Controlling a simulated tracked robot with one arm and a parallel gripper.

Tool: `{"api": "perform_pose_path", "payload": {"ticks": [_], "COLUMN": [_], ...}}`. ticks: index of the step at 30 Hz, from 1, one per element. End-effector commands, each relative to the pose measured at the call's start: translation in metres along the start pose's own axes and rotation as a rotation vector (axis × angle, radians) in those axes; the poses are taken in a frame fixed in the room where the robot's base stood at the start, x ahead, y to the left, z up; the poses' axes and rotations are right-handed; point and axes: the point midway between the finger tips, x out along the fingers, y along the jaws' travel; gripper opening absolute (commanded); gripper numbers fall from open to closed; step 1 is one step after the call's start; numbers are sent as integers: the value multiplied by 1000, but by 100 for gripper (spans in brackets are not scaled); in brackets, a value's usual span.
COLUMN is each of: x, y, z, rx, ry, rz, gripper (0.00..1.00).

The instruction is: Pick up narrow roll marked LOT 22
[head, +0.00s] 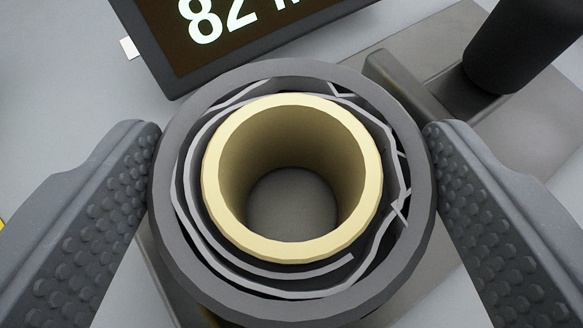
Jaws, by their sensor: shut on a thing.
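A grey wrapped roll (170,215) with a pale yellow core (212,180) stands upright in the middle of the head view, seen from above its open end. Torn or folded wrap edges show between the core and the outer layer. No LOT marking shows on the part I see. My gripper (291,185) is shut on the roll, with one studded finger on its left side and the other on its right. A grey surface shows through the hollow core. The roll's lower side is hidden.
A dark display (250,35) showing "82" stands behind the roll at the upper left. A black cylinder (525,45) stands at the upper right in a grey-brown tray or fixture (425,45) with a raised ridge.

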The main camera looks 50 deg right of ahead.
Motion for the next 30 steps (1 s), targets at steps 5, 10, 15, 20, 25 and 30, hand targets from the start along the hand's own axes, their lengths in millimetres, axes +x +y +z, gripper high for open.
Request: {"api": "perform_pose_path", "payload": {"ticks": [5, 10, 15, 20, 25, 30], "x": [-12, -23, -33, -40, -44, -46], "y": [-3, -2, -2, -2, -1, -1], "z": [-21, -40, -58, -70, -79, -83], "rx": [-1, 1, -1, 1, 0, -3], "ry": [2, 1, 0, 0, 1, 2], "rz": [-5, -5, -5, -4, -3, -7], "gripper": [39, 39, 39, 39, 39, 39]}}
